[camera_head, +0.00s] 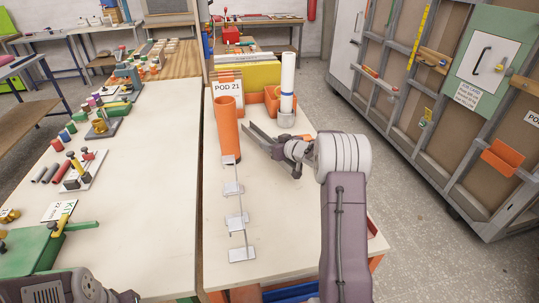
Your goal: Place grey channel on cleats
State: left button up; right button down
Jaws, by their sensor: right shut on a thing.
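The grey channel (260,137) is a long, dark grey strip held at a slant above the right-hand table, to the right of the orange tube. My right gripper (281,148) is shut on it, and the wrist hides part of the far side. Several small pale metal cleats stand in a row on the table, from the nearest (242,254) to the farthest (231,160) beside the tube. The channel is apart from the row, to its right. My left gripper (124,297) shows only a dark bit at the bottom edge, so its jaws cannot be read.
The orange tube (228,127) stands upright behind the cleats. A white roll (288,82) on a grey base and an orange bin (271,104) stand at the back. A POD 21 sign (227,85) is behind the tube. The left table (150,175) holds many small parts.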

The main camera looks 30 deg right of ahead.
jog(key=shift+w+f, duration=0.15)
jog(key=shift+w, duration=0.05)
notch_tip(320, 180, down, 4)
jog(key=shift+r+b, duration=0.1)
jog(key=shift+b, duration=0.8)
jog(key=c, duration=0.8)
grip_release()
jog(key=shift+f, duration=0.2)
jog(key=shift+c, duration=0.2)
jog(key=shift+s, duration=0.1)
